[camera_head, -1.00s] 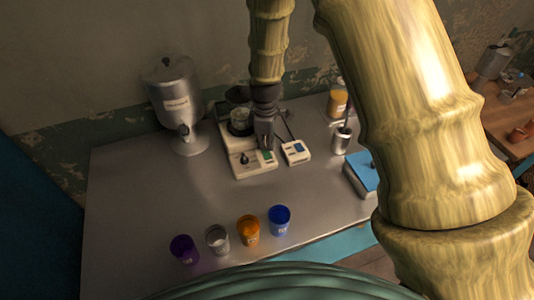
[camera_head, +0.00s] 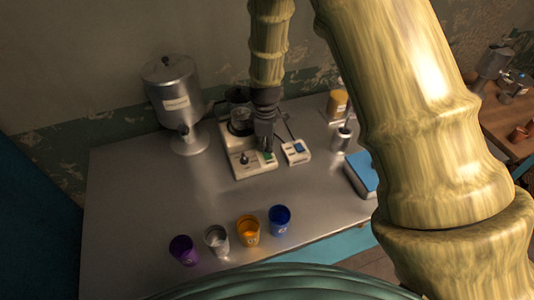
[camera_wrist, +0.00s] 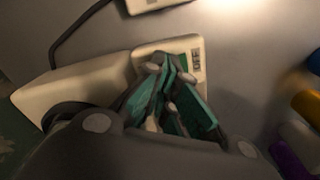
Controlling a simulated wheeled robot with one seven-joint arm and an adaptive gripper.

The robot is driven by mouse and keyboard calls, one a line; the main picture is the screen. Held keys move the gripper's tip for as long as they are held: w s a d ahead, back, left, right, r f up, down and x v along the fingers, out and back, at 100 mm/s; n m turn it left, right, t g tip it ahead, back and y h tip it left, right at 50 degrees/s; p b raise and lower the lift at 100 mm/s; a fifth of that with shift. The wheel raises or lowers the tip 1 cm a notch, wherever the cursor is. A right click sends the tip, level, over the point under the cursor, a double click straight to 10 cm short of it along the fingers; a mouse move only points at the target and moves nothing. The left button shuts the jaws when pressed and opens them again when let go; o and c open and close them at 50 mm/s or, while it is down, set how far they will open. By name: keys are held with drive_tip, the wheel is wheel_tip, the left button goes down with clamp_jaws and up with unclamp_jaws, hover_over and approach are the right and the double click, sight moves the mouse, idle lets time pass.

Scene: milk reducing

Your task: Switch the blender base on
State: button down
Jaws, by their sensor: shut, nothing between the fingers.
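The blender base (camera_head: 240,158) is a cream unit with a dark knob (camera_head: 245,159) and a small green part (camera_head: 269,156) on its front panel. A glass vessel (camera_head: 240,122) stands on its rear part. My gripper (camera_head: 267,148) points down over the right side of the panel, close to the green part. In the wrist view my gripper (camera_wrist: 172,82) is shut and empty, with its fingertips over the cream panel (camera_wrist: 187,46). I cannot tell whether the fingertips touch it. The fingers hide part of the panel in the wrist view.
A metal dispenser (camera_head: 176,98) stands at the back left. Purple (camera_head: 184,250), grey (camera_head: 217,240), orange (camera_head: 248,230) and blue (camera_head: 280,220) cups line the front. The table's left side (camera_head: 130,200) is clear.

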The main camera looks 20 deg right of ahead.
sight(265, 151)
drive_tip(key=shift+f, duration=0.25)
drive_tip(key=shift+r, duration=0.15)
drive_tip(key=shift+r+p, duration=2.5)
drive_tip(key=shift+r, duration=0.9)
drive_tip(key=shift+a, duration=0.1)
